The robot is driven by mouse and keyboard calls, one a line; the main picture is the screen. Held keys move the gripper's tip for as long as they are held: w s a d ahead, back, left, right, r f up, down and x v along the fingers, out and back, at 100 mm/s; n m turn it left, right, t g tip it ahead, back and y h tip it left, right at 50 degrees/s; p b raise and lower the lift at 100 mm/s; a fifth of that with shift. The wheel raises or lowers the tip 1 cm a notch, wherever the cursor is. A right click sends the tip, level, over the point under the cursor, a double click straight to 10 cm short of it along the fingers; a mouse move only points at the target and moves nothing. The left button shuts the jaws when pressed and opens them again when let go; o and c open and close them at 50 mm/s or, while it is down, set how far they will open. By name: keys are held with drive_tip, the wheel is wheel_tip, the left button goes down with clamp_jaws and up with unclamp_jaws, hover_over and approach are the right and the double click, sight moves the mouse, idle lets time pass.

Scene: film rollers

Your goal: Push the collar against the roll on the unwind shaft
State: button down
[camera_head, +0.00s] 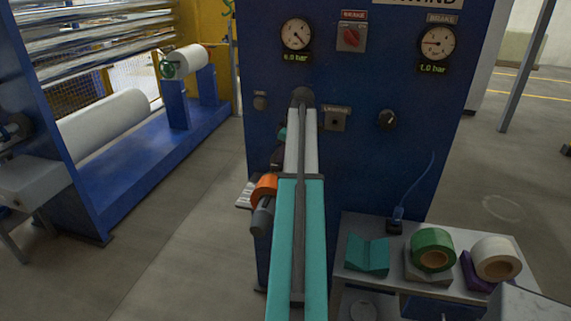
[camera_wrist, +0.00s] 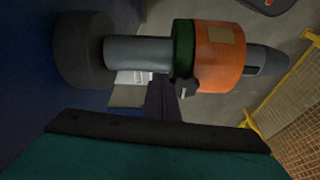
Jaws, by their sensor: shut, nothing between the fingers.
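The unwind shaft sticks out of the blue cabinet, left of my arm in the head view, with its grey tip (camera_head: 262,218) toward me. An orange collar (camera_head: 264,187) sits around it near the tip. The wrist view shows the collar (camera_wrist: 222,55) with a green band and a black knob. A thick dark cylinder (camera_wrist: 85,50), seemingly the roll, is nearer the cabinet. Bare grey shaft (camera_wrist: 138,54) separates it from the collar. My gripper (camera_wrist: 157,130) is shut and empty, beside the shaft and apart from the collar. In the head view my arm hides most of it.
The blue cabinet (camera_head: 400,155) with gauges stands behind the shaft. A side table (camera_head: 348,282) at lower right holds a teal block, a green roll (camera_head: 433,240) and a white roll (camera_head: 495,250). A blue roller frame (camera_head: 150,165) stands left. Floor between is clear.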

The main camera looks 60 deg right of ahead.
drive_tip(key=shift+w+d, duration=0.1)
drive_tip(key=shift+d, duration=0.1)
drive_tip(key=shift+w+d, duration=0.15)
drive_tip(key=shift+d, duration=0.35)
wheel_tip(320, 180, up, 9)
drive_tip(key=p, duration=0.4)
drive_tip(key=shift+p, duration=0.3)
idle(0.7)
idle(0.4)
